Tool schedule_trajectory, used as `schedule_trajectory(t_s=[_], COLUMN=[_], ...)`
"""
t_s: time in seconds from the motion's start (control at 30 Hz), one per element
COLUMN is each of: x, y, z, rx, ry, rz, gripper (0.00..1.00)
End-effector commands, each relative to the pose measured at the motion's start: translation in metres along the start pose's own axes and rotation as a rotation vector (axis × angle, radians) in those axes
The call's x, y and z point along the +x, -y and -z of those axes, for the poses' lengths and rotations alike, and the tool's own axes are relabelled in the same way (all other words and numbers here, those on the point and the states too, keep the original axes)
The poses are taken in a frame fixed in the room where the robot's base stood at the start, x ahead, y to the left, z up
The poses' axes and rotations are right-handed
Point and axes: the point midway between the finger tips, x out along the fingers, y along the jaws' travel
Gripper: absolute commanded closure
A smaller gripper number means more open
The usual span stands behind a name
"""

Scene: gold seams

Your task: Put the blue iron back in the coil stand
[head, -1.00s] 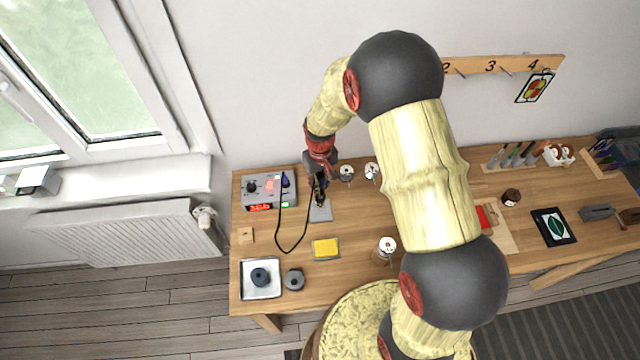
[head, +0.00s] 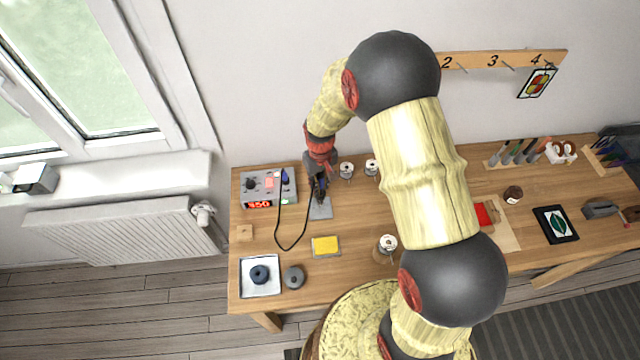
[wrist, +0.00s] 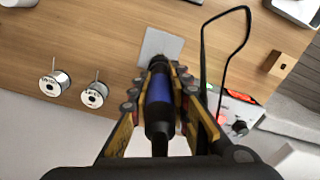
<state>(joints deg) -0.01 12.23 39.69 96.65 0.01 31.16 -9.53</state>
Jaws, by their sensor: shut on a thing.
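The blue iron (wrist: 159,92) is between the fingers of my gripper (wrist: 160,75), which is shut on its blue handle in the wrist view. The iron's front end points at the grey base plate of the coil stand (wrist: 160,42). A dark ring-like part shows around the iron's front, and I cannot tell whether the tip is inside the coil. In the head view my gripper (head: 319,188) is low over the stand's grey plate (head: 320,210), and hides most of the iron. A black cord runs from the iron.
The grey station (head: 267,190) with a red display stands left of the gripper. Solder spools (head: 346,170) (head: 371,167) stand to its right. A yellow sponge (head: 326,246) lies in front, with the cord loop (head: 285,240) beside it. A white tray (head: 246,290) is at front left.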

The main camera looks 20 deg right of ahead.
Motion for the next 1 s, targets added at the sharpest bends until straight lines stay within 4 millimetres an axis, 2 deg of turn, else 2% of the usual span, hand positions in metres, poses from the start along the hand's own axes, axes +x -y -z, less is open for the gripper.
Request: schedule_trajectory(t_s=[0.4, 0.43, 0.77, 1.0], x=[0.0094, 0.0088, 0.0085, 0.0086], y=[0.0, 0.0, 0.0, 0.0], z=[0.0002, 0.0003, 0.0001, -0.0001], rx=[0.0, 0.0, 0.0, 0.0], ry=[-0.001, -0.001, 0.0, 0.0], rz=[0.0, 0.0, 0.0, 0.0], gripper=[1.0, 0.8, 0.61, 0.6])
